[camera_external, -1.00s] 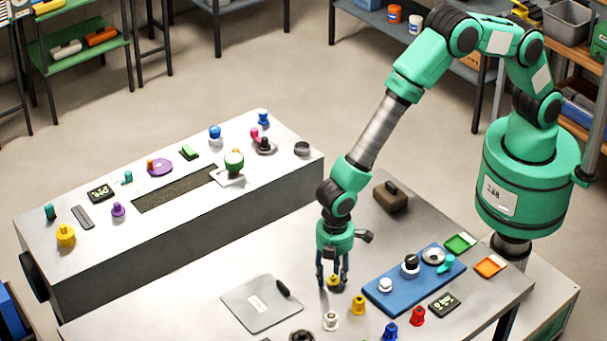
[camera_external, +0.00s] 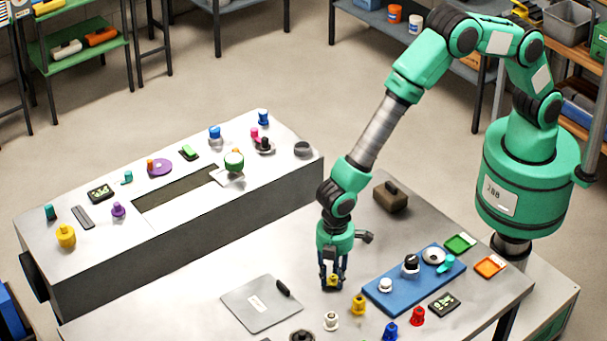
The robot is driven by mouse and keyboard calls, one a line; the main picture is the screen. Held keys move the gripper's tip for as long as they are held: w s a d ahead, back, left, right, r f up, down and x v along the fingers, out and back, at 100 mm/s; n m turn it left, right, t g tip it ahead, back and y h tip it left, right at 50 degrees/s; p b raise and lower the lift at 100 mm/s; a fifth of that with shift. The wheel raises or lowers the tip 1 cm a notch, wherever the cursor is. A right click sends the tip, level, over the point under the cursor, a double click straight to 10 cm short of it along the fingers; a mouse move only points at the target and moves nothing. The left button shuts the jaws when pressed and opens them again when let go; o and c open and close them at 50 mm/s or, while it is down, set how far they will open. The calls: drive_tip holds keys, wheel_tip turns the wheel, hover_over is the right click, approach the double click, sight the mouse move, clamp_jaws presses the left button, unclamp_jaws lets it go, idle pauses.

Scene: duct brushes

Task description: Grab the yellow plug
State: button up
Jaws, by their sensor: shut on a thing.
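A yellow plug (camera_external: 333,281) sits between the fingers of my gripper (camera_external: 332,284). The fingers are shut on it, and they hide its sides. It is low, at or just above the metal tabletop (camera_external: 225,274); I cannot tell whether it touches. A second yellow plug (camera_external: 359,305) stands upright to the right and nearer, apart from my gripper. A larger yellow piece (camera_external: 66,236) stands at the left end of the far bench.
A white plug (camera_external: 331,320), a blue plug (camera_external: 390,331) and a red plug (camera_external: 417,316) stand near the front. A blue board (camera_external: 385,300) with parts lies right of my gripper. A grey plate (camera_external: 245,310) lies left. A dark brown block (camera_external: 391,196) is behind.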

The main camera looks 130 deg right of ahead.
sight(336, 276)
drive_tip(key=shift+r, duration=0.1)
drive_tip(key=shift+r, duration=0.45)
drive_tip(key=shift+s+r+p, duration=0.2)
drive_tip(key=shift+r, duration=0.45)
drive_tip(key=shift+s+r+p, duration=0.15)
drive_tip(key=shift+r, duration=0.45)
drive_tip(key=s, duration=0.5)
drive_tip(key=s+a+r, duration=0.1)
drive_tip(key=s, duration=0.4)
drive_tip(key=s+a+p, duration=0.1)
drive_tip(key=s, duration=0.4)
drive_tip(key=shift+s+r, duration=0.1)
drive_tip(key=shift+r, duration=0.1)
drive_tip(key=shift+d, duration=0.1)
